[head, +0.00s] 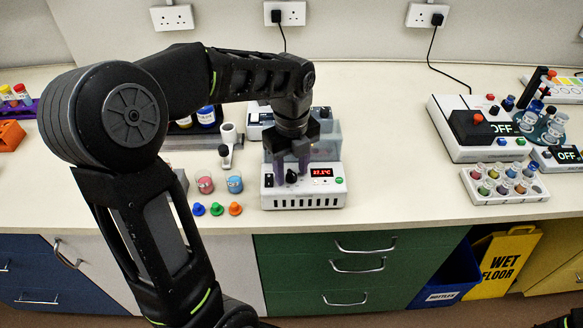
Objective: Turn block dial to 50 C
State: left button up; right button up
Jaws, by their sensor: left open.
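The white heating block (330,200) stands near the front edge of the bench in the middle of the head view. Its red display (322,172) seems to read 37.1 C, though the digits are small. The black block dial (291,177) is on the front face, left of the display. My left gripper (291,168) points down at the dial, with its dark purple fingers apart, one on each side of it. I cannot tell whether the fingers touch the dial. My right gripper is not in view.
A green button (339,180) sits right of the display. Red and blue beakers (235,184) and several coloured caps (217,209) are to the left. A tube rack (505,185) and a device reading OFF (470,140) stand at the right. The bench between is clear.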

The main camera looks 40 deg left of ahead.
aim_at(292, 172)
pick_arm(q)
notch_tip(292, 172, up, 8)
jog(key=shift+f+b, duration=0.1)
jog(key=shift+b, duration=0.4)
dwell(0.5)
